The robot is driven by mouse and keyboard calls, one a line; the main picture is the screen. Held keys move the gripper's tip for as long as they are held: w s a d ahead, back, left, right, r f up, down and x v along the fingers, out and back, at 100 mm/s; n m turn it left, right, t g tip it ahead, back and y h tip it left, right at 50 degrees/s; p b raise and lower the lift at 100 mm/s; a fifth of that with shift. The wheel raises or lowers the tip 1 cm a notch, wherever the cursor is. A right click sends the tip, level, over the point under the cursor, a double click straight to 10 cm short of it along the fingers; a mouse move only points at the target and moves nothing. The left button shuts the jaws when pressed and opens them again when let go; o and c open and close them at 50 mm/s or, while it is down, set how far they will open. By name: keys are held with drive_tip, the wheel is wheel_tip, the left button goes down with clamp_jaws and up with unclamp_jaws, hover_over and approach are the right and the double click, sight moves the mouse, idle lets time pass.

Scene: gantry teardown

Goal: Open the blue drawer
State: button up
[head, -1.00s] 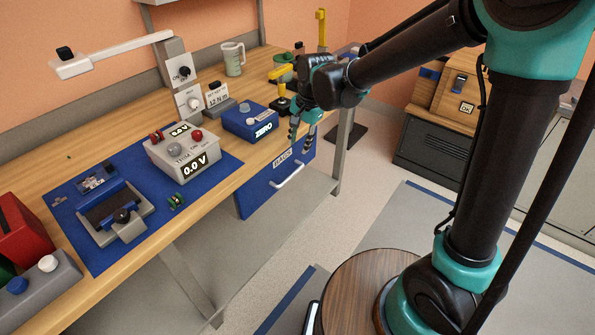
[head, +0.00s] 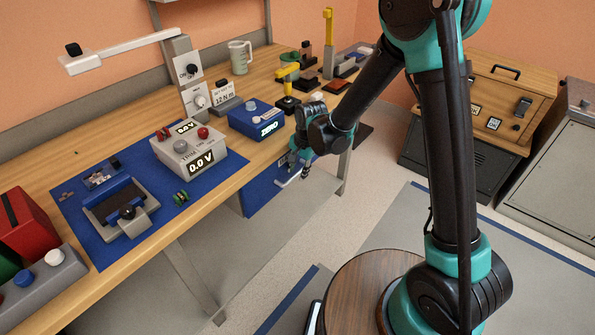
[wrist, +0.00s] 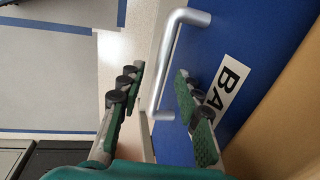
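The blue drawer (head: 258,198) hangs under the front edge of the workbench, and its front looks shut. In the wrist view its blue front (wrist: 255,40) fills the right side, with a white label partly reading "BA". Its silver bar handle (wrist: 168,55) runs between my two green-padded fingers. My gripper (wrist: 158,75) is open, with a finger on each side of the bar and gaps visible; I cannot tell if either finger touches it. In the head view my gripper (head: 291,163) is at the drawer front and hides much of the label and handle.
The workbench (head: 235,172) edge is just above the drawer. A blue ZERO box (head: 257,119) and a grey meter (head: 188,150) stand on top. A bench leg (head: 345,172) is right of the drawer.

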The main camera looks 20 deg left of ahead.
drive_tip(key=shift+f, duration=0.15)
clamp_jaws()
idle(0.4)
